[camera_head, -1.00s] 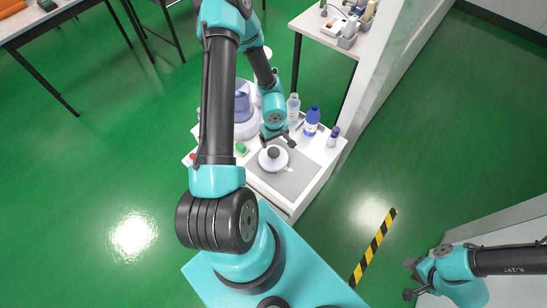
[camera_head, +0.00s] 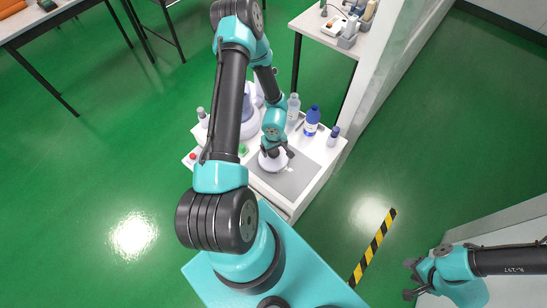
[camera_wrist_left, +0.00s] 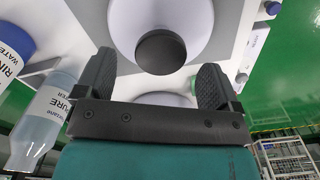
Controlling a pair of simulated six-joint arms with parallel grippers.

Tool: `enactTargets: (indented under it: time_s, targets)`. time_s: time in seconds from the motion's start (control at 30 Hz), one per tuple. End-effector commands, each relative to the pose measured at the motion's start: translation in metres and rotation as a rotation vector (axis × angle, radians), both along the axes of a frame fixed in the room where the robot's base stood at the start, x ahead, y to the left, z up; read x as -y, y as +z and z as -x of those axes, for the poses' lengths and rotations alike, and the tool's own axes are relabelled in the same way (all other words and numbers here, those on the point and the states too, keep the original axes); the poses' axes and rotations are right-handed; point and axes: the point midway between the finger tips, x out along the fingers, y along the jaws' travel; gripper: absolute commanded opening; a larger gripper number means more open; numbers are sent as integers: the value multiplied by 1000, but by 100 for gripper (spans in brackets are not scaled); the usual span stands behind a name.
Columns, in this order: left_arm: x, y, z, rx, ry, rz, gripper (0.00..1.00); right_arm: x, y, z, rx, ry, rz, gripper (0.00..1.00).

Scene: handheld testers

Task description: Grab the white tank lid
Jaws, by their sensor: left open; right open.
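The white tank lid (camera_head: 270,166) is a round white disc with a dark knob, lying on the grey mat of the white cart. In the left wrist view the lid (camera_wrist_left: 195,25) fills the upper middle, and its knob (camera_wrist_left: 161,52) shows between my left fingers. My left gripper (camera_head: 277,153) is open above the lid and partly hides it and the knob. In the wrist view the left fingers (camera_wrist_left: 157,82) are spread, one on either side of the knob; contact is not visible. My right gripper (camera_head: 410,279) is open and empty at the lower right, far from the cart.
A clear bottle (camera_head: 293,108), a blue bottle (camera_head: 312,121) and a small blue-capped bottle (camera_head: 333,136) stand behind and right of the lid. A white-and-lilac device (camera_head: 246,122) stands back left. The mat's right part (camera_head: 300,172) is clear.

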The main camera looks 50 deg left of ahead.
Motion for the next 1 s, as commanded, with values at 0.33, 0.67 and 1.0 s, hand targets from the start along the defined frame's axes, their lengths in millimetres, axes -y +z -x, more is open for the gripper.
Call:
enactTargets:
  time_s: [0.33,0.67,1.0]
  targets:
    - [-2,-39,1,-1,-1,2,88,0,0,0,0,0,0,43]
    - [-2,-50,1,0,0,0,88,0,0,0,0,0,0,43]
    - [-2,-50,1,0,0,0,86,0,0,0,0,0,0,43]
